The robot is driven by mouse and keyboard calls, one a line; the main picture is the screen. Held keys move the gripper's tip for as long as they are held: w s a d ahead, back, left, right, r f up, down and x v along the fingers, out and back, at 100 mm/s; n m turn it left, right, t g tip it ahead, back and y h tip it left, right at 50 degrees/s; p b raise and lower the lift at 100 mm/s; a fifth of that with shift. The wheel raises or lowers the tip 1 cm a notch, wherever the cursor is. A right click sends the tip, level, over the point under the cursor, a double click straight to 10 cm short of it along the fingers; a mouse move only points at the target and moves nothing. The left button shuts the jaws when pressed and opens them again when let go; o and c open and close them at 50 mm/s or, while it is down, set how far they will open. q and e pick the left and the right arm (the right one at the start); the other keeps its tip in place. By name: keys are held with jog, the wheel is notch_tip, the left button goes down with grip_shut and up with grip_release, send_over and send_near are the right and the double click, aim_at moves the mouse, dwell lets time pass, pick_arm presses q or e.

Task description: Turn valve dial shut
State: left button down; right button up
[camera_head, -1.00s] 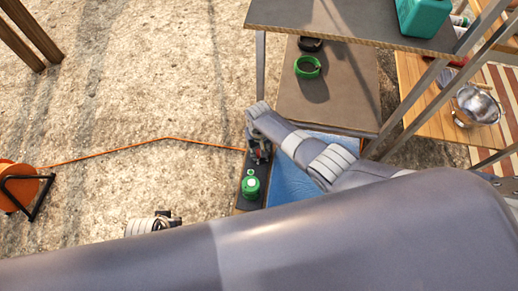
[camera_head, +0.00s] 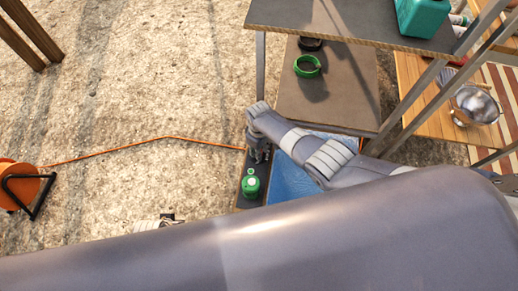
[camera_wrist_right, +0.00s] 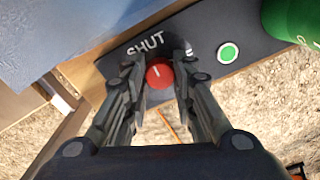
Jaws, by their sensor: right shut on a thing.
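The red valve dial (camera_wrist_right: 159,74) is on a dark panel (camera_wrist_right: 222,28) in the right wrist view. Its short white mark points up towards the word SHUT. A second label is mostly hidden by a finger. My right gripper (camera_wrist_right: 160,70) is shut on the dial, one finger at each side. In the head view my right gripper (camera_head: 258,152) points down at the panel's far end, and the dial is hidden there. Part of my left arm's end (camera_head: 155,222) shows at the lower left, mostly hidden; its jaws cannot be made out.
A round green button (camera_wrist_right: 228,53) and a green cylinder (camera_wrist_right: 292,20) are on the panel beside the dial. A blue surface (camera_head: 290,183) adjoins the panel. A shelf (camera_head: 350,22) with metal posts stands at the right. An orange cable (camera_head: 120,147) crosses the ground from a reel (camera_head: 18,188).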

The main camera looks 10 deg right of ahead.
dwell(0.3)
jog(key=o, duration=1.1)
jog(key=shift+r, duration=6)
